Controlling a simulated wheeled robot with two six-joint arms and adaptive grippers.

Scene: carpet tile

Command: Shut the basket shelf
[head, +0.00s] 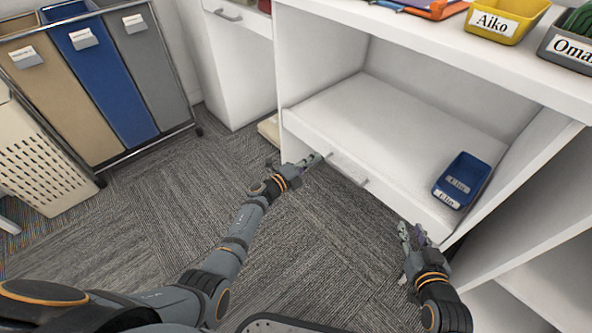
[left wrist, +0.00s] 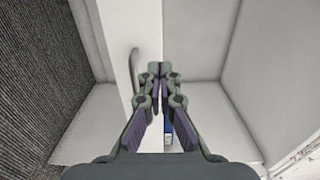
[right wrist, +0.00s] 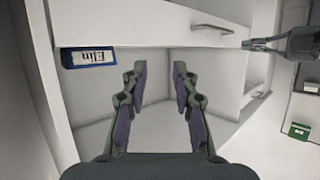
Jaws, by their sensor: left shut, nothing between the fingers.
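The basket shelf (head: 400,115) is a white pull-out board with a low front panel and a bar handle (head: 347,168), low in the white unit. One blue basket (head: 466,177) labelled Elin stands at its right end; it also shows in the right wrist view (right wrist: 88,58). My left gripper (head: 314,160) is shut and empty, at the front panel just left of the handle; I cannot tell whether it touches. The handle shows beside its fingers in the left wrist view (left wrist: 135,69). My right gripper (head: 412,232) is open and empty, in front of the panel's right end.
Yellow (head: 506,18) and grey (head: 572,48) baskets stand on the unit's top. A sorting cart with tan, blue (head: 108,85) and grey bins and a cream laundry basket (head: 38,150) stand at the left. The carpet (head: 320,260) in front is clear.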

